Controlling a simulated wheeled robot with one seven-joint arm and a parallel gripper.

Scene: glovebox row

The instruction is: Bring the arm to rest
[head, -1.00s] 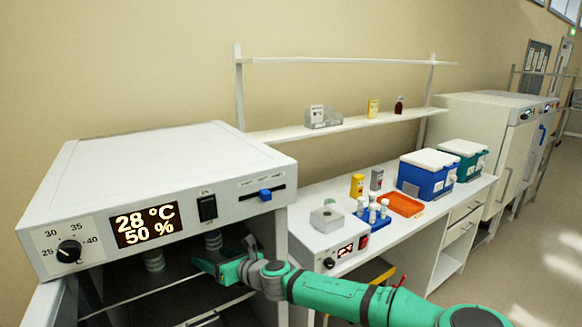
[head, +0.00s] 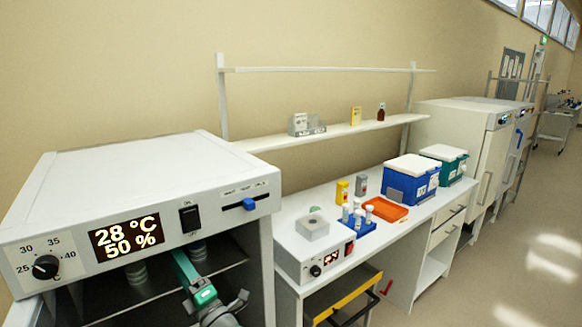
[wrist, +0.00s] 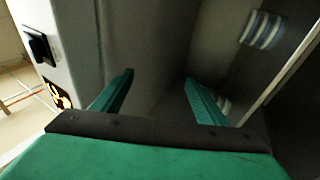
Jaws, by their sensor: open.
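My gripper (wrist: 159,79) is open in the wrist view, with its two green fingers apart and nothing between them. It points into the dark inside of the white incubator-like cabinet (head: 150,160). In the head view my green arm end shows at the cabinet's open front, below the control panel; the fingertips are not clear there. A ribbed grey cylinder (wrist: 262,30) is beyond the right finger in the wrist view. Ribbed cylinders (head: 136,272) also show under the cabinet's top in the head view.
To the right stand a bench (head: 345,222) with a blue tube rack (head: 352,238), an orange tray (head: 386,209) and a blue cooler box (head: 408,180). The floor (head: 500,265) at right is clear.

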